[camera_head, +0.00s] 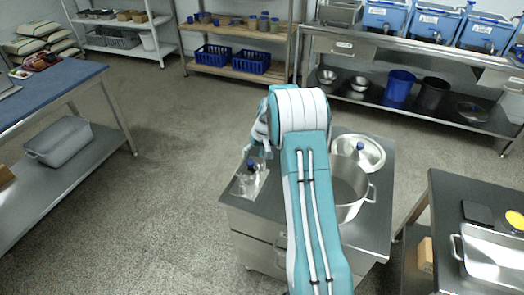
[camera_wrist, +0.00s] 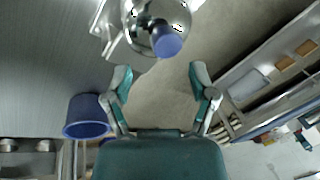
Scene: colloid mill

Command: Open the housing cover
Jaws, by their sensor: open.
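My gripper (camera_wrist: 160,72) is open in the wrist view, with its two teal fingers spread and nothing between them. A shiny rounded metal part with a blue knob (camera_wrist: 166,41) lies ahead of the fingertips, apart from them. In the head view, my gripper (camera_head: 258,152) hangs over the left part of a steel cabinet, partly hidden by my arm. Just below it is a small shiny part with a blue top (camera_head: 250,166), which looks like the same part. I cannot tell for sure whether this is the housing cover. It appears closed.
A side table with a metal tray (camera_head: 490,262) stands at right. A blue-topped bench (camera_head: 50,90) is at left. Open floor lies between.

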